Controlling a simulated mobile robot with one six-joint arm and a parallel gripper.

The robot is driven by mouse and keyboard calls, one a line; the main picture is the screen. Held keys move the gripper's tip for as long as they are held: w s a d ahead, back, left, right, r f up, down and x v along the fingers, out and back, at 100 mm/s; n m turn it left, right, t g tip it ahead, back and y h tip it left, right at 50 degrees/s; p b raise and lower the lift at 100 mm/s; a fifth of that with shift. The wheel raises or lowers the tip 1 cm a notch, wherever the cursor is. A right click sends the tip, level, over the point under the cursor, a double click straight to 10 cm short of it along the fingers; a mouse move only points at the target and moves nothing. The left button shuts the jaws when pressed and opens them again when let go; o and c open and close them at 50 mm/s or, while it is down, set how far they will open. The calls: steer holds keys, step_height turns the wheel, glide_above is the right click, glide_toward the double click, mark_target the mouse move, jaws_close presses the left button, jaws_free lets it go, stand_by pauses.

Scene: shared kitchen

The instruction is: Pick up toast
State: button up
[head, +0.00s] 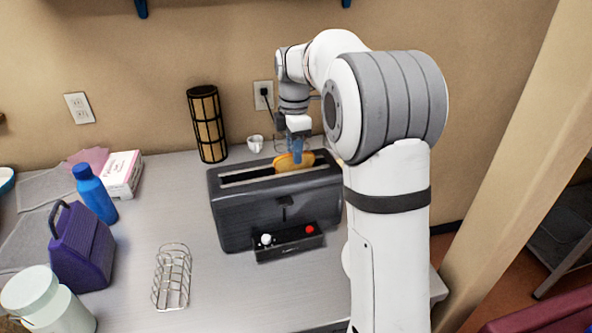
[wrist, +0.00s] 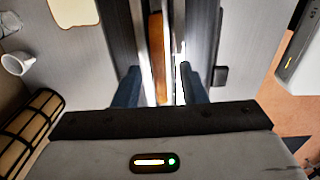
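The toast (head: 290,162) is golden brown and stands upright in the slot of a dark grey toaster (head: 262,213), its top edge sticking out. In the wrist view the toast (wrist: 156,55) shows edge-on as a narrow brown strip. My gripper (head: 297,150) is over the toaster, pointing down, with its blue fingers at the toast's top. In the wrist view the fingers (wrist: 160,86) are apart, one on each side of the toast, with gaps visible. The fingertips' depth along the toast is hard to tell.
A wire rack (head: 172,277) stands in front of the toaster on the counter. A blue bottle (head: 95,194), a purple container (head: 82,247) and a white jar (head: 48,301) are at left. A black-and-tan cylinder (head: 207,124) and white cup (head: 255,143) stand behind.

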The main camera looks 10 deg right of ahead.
step_height(320, 180, down, 2)
jaws_close()
stand_by(0.5)
